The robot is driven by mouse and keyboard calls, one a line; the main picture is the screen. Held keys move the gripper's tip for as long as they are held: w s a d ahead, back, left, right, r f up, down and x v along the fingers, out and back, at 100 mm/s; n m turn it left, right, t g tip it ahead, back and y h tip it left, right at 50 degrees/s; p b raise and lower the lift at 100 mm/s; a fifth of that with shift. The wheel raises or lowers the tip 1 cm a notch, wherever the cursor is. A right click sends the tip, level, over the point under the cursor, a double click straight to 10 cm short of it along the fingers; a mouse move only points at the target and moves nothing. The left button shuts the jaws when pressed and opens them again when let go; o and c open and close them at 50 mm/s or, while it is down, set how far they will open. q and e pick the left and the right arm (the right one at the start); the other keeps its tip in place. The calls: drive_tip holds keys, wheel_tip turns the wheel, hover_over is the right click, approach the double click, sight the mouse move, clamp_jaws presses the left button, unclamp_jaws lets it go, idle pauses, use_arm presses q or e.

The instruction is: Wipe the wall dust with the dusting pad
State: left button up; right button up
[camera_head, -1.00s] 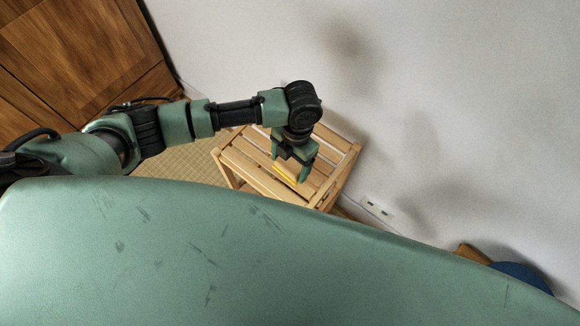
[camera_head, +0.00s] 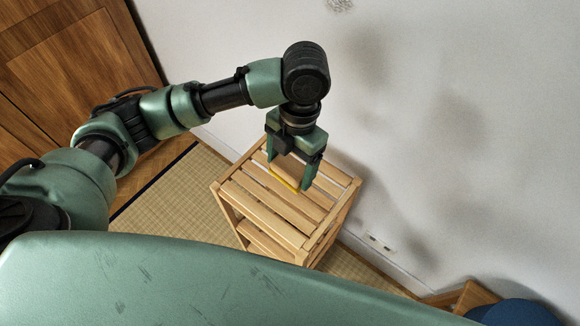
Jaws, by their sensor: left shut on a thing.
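The dusting pad (camera_head: 285,181) shows as a thin yellow piece between the fingertips of my left gripper (camera_head: 287,180). The gripper points down and is shut on the pad, over the slatted top of a wooden stand (camera_head: 262,205). I cannot tell whether the pad touches the slats. A grey speckled patch of wall dust (camera_head: 340,5) shows on the white wall (camera_head: 470,60) at the top edge of the head view, up and to the right of the gripper. My right gripper is not in view.
A wooden cabinet (camera_head: 60,70) stands at the left. A wall outlet (camera_head: 379,243) is low on the wall, right of the stand. A blue round thing (camera_head: 520,312) and a wooden piece (camera_head: 474,297) are at the lower right. Straw matting (camera_head: 165,205) covers the floor.

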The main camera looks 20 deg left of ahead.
use_arm(q)
drive_tip(key=o, duration=0.5)
drive_tip(key=c, duration=0.3)
drive_tip(key=shift+d, duration=0.1)
drive_tip(key=shift+c, duration=0.2)
drive_tip(key=w+d+r+n+t+h+p, duration=0.1)
drive_tip(key=w+r+n+t+h, duration=0.25)
drive_tip(key=w, duration=0.25)
drive_tip(key=w+d+r+n+t+h+p, duration=0.1)
drive_tip(key=w+r+n+t+h, duration=0.1)
drive_tip(key=w+t+h, duration=0.3)
drive_tip(key=w+a+r+n+t+p, duration=0.1)
drive_tip(key=w+a+r+t, duration=0.3)
drive_tip(key=a+r, duration=0.3)
drive_tip(key=w+a+r+n+t, duration=0.2)
drive_tip(key=w+a+r+t, duration=0.25)
drive_tip(key=r, duration=0.45)
drive_tip(key=shift+m, duration=0.25)
drive_tip(key=shift+w+a+x, duration=0.1)
drive_tip(key=shift+a+x, duration=0.05)
drive_tip(key=shift+x, duration=0.8)
drive_tip(key=shift+w+a+x, duration=0.1)
drive_tip(key=shift+a+x, duration=0.05)
drive_tip(key=shift+x, duration=0.85)
drive_tip(key=shift+a+x, duration=0.15)
drive_tip(key=shift+x, duration=0.8)
